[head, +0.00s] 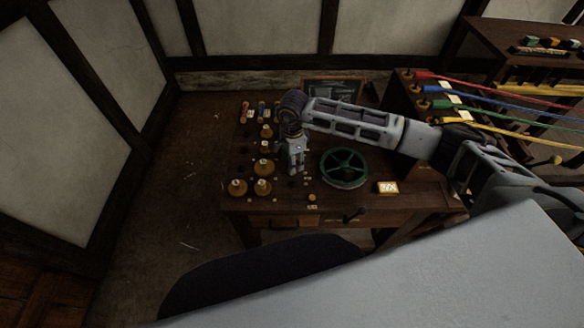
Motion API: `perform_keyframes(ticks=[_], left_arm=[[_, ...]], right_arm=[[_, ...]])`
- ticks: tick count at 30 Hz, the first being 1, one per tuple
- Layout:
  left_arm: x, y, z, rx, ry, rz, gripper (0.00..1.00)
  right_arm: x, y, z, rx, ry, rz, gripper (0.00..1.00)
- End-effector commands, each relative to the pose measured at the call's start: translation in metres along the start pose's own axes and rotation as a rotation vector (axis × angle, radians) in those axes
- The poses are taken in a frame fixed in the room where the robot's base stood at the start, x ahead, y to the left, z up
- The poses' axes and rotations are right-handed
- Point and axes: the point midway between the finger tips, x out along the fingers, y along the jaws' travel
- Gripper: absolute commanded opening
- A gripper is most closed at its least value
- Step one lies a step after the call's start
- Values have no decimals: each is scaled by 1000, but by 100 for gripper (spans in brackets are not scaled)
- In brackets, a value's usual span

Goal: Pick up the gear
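A green spoked wheel (344,168) lies on the dark wooden bench; it is the most gear-like thing I see, but I cannot make out teeth. My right arm reaches in from the right over the bench, and its gripper (295,166) points down just left of the green wheel, apart from it in the picture. I cannot tell whether its fingers are open or closed, and no held object can be made out. Several round brass-coloured pieces (263,167) stand left of the gripper, too small to identify. My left gripper is not in view.
A small pale card (388,187) lies right of the wheel, and a dark crank handle (354,214) is at the bench's front edge. A framed slate (333,90) stands behind. Coloured ropes (487,88) stretch rightward. Open floor (155,195) lies left of the bench.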

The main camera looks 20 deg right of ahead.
Motion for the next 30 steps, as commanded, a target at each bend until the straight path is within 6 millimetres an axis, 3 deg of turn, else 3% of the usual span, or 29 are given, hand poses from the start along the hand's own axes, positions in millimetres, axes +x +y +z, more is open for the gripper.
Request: perform_keyframes(ticks=[9, 15, 24, 30], left_arm=[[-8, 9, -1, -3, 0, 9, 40], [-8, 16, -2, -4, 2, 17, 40], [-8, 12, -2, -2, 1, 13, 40], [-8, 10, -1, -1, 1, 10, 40]], right_arm=[[29, 3, 3, -1, -1, 1, 47], [32, 3, 3, -1, 0, 0, 47], [32, 3, 3, -1, 0, 0, 47], [32, 3, 3, -1, -1, 0, 24]])
